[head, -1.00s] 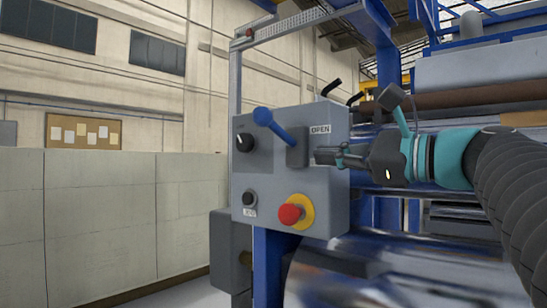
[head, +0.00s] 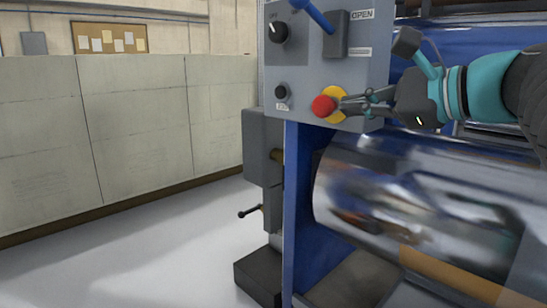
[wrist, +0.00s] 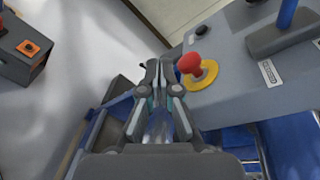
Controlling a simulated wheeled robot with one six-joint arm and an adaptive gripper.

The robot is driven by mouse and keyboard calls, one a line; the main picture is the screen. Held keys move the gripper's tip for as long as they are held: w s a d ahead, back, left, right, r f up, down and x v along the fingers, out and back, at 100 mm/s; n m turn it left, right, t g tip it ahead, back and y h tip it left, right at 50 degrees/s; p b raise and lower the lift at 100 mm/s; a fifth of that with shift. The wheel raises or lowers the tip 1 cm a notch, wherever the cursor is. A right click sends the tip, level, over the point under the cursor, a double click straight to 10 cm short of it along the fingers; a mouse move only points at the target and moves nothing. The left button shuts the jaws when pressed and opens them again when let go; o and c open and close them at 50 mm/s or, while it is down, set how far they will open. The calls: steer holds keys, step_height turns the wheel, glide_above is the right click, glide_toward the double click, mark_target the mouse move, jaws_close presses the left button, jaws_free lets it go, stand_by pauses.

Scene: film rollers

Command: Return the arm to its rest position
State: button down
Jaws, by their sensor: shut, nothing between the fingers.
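My gripper (head: 348,104) is at the right of the grey control panel (head: 305,75), its fingers pointing left in the head view. The fingers are shut and empty. In the head view the fingertips overlap the yellow ring around the red button (head: 322,106). In the wrist view my gripper (wrist: 158,68) lies to the left of the red button (wrist: 190,63), with a small gap between them. My arm enters the head view from the right edge.
A blue lever (head: 317,14) and a black knob (head: 277,31) are on the panel. A large shiny roller (head: 410,200) lies below my gripper. A low pale wall (head: 120,130) stands at left, with open floor (head: 150,255) before it.

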steer(key=s+d+f+n+g+h, duration=0.1)
steer(key=s+f+n, duration=0.4)
steer(key=f, duration=0.7)
steer(key=s+f+n+g+h, duration=0.2)
steer(key=s+f+n+h, duration=0.2)
steer(key=f, duration=0.8)
steer(key=s+d+f+n+g+h, duration=0.1)
steer(key=s+f+n+g+h, duration=0.1)
steer(key=s+f+n+h, duration=0.3)
step_height(320, 180, down, 8)
steer(key=n, duration=0.3)
steer(key=shift+s+d+r+g+h, duration=0.2)
steer(key=shift+s+d+g+h, duration=0.1)
steer(key=shift+d, duration=0.15)
